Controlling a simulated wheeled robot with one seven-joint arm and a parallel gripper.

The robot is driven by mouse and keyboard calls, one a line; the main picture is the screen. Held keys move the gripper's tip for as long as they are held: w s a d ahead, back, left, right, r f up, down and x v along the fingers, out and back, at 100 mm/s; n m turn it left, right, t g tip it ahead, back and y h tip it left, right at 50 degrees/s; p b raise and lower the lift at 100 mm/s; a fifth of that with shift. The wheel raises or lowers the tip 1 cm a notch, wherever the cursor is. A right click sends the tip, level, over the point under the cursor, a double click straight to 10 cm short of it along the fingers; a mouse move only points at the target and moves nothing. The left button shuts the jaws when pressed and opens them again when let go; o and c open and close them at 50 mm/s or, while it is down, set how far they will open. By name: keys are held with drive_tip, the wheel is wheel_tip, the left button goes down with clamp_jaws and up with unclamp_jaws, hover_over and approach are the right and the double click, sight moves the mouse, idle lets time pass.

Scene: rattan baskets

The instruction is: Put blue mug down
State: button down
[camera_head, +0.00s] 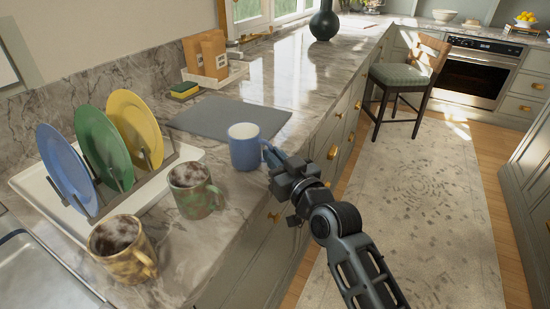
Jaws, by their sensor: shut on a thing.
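The blue mug (245,148) is upright at the front edge of the marble counter (290,80), next to the grey board. My gripper (273,157) reaches in from the right and is shut on the mug's right side, where its handle is. The fingertips are small in the view and partly hidden by the gripper body. I cannot tell whether the mug's base touches the counter or is slightly above it.
A green mug (194,190) and a yellow mug (122,247) stand to the left and nearer. A white tray (35,185) holds a rack with blue, green and yellow plates. A grey board (205,117) lies behind the blue mug. Clear counter lies farther back.

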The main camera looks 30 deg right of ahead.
drive_tip(key=shift+f, duration=0.2)
drive_tip(key=shift+f, duration=0.1)
drive_tip(key=c, duration=1.2)
unclamp_jaws()
drive_tip(key=s+b, duration=0.1)
drive_tip(key=s, duration=1.1)
drive_tip(key=shift+d+b, duration=0.3)
drive_tip(key=shift+d, duration=0.05)
